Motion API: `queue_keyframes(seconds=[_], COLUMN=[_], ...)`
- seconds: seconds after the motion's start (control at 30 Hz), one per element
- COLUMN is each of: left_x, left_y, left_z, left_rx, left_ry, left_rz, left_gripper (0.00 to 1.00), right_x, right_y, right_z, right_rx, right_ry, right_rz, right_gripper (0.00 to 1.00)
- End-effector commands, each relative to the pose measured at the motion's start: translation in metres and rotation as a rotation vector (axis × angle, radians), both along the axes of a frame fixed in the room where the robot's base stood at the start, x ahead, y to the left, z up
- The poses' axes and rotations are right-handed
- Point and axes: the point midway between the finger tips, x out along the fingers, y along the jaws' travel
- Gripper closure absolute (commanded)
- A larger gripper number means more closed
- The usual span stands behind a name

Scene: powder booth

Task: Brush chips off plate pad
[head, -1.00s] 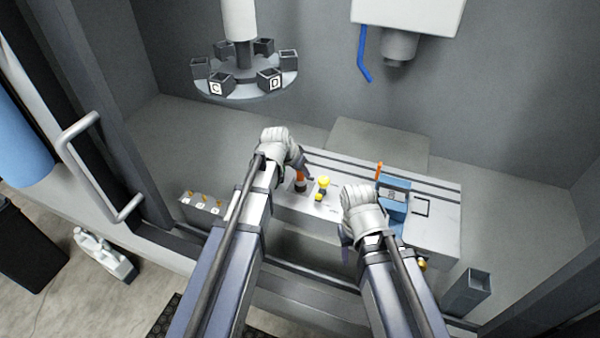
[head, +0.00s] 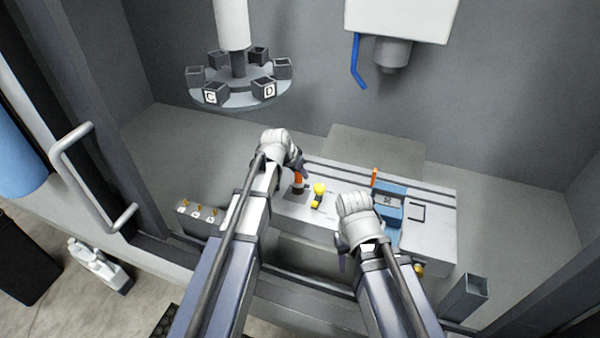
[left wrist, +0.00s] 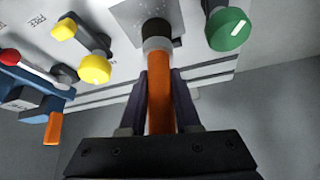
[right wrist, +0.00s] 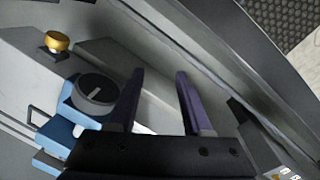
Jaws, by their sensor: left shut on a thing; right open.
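My left gripper (left wrist: 160,95) is shut on the orange handle of a brush (left wrist: 160,105). The brush points down, with its dark bristle end at the grey square plate pad (left wrist: 133,18). In the head view the brush (head: 298,180) stands over the pad (head: 291,196) on the long grey bed. My right gripper (right wrist: 158,100) is open and empty, near the front of the bed beside the blue vise (head: 389,202).
Yellow knobs (head: 318,192) stand just right of the brush, and a green knob (left wrist: 229,29) is close on its other side. A tool carousel (head: 240,92) hangs at the back left. A spindle head with a blue hose (head: 357,62) hangs at the back right.

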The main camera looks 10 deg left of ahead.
Motion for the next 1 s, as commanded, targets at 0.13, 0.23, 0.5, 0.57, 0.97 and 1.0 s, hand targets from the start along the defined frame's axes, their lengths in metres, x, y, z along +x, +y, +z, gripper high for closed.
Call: queue_keyframes(seconds=[0.13,0.23,0.5,0.57,0.97,1.0], left_x=[-0.015,-0.024,-0.030,-0.031,-0.060,-0.062], left_y=[0.002,0.004,0.005,0.005,0.011,0.011], left_z=[0.000,-0.001,-0.001,-0.001,-0.004,-0.005], left_rx=[0.000,-0.001,-0.001,-0.001,0.000,0.000], left_ry=[0.002,0.004,0.005,0.005,0.009,0.010], left_rz=[0.000,0.000,-0.001,-0.001,-0.001,-0.001], left_gripper=[1.00,1.00,1.00,1.00,1.00,1.00], right_x=[0.000,0.000,0.000,0.000,0.000,0.000], right_y=[0.000,0.000,0.000,0.000,0.000,0.000], right_z=[0.000,0.000,0.000,0.000,-0.004,-0.004], right_rx=[0.000,0.000,0.000,0.000,0.000,0.000], right_ry=[0.000,0.000,0.000,0.000,0.000,0.000], right_rz=[0.000,0.000,0.000,0.000,0.000,0.000], right_gripper=[0.50,0.50,0.50,0.50,0.50,0.50])
